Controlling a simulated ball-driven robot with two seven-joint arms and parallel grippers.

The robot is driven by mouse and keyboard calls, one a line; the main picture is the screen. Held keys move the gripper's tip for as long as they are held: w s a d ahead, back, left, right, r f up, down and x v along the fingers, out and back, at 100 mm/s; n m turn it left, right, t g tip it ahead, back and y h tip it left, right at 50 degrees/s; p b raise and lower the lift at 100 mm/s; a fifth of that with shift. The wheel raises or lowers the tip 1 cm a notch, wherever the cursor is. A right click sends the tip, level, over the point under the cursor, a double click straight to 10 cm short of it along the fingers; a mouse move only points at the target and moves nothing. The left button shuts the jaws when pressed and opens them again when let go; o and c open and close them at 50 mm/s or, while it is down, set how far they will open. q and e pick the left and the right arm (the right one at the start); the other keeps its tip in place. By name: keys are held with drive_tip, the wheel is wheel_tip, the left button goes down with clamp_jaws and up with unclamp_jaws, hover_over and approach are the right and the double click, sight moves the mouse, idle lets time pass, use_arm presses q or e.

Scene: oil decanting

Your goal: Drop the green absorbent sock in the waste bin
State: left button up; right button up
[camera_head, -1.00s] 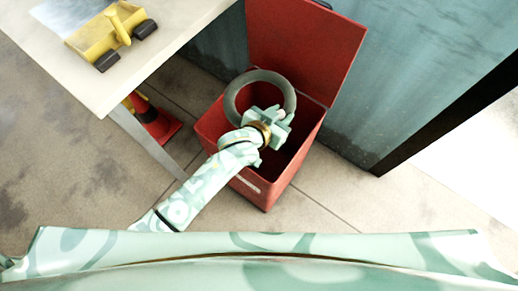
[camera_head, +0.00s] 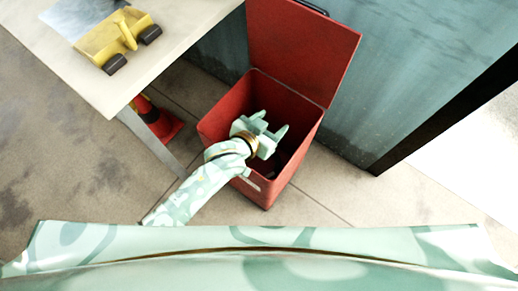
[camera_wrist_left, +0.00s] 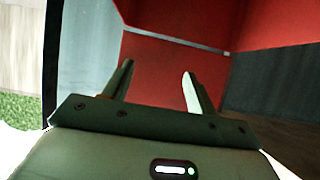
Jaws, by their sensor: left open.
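The red waste bin (camera_head: 265,197) stands on the floor with its lid (camera_head: 305,45) raised against the wall behind. My left gripper (camera_head: 274,121) is over the bin's mouth, with its two fingers apart and nothing between them. In the left wrist view, the open fingers (camera_wrist_left: 157,70) point at the red bin (camera_wrist_left: 160,75), and the gap between them is empty. The green absorbent sock cannot be made out in either current view. The bin's inside is dark and partly hidden by my left gripper. My right gripper is out of view.
A pale table (camera_head: 178,45) at upper left bears a yellow object with black ends (camera_head: 120,42). An orange cone (camera_head: 160,122) stands beside the table leg. A blue-grey wall (camera_head: 400,70) rises behind the bin. The floor at lower right is clear.

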use_arm(q)
drive_tip(key=p+v, duration=0.4)
drive_tip(key=v, duration=0.7)
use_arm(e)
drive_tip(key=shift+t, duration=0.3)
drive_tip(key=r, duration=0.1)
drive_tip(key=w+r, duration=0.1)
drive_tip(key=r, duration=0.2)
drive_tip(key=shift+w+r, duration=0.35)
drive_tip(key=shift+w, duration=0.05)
use_arm(q)
drive_tip(key=shift+r, duration=0.1)
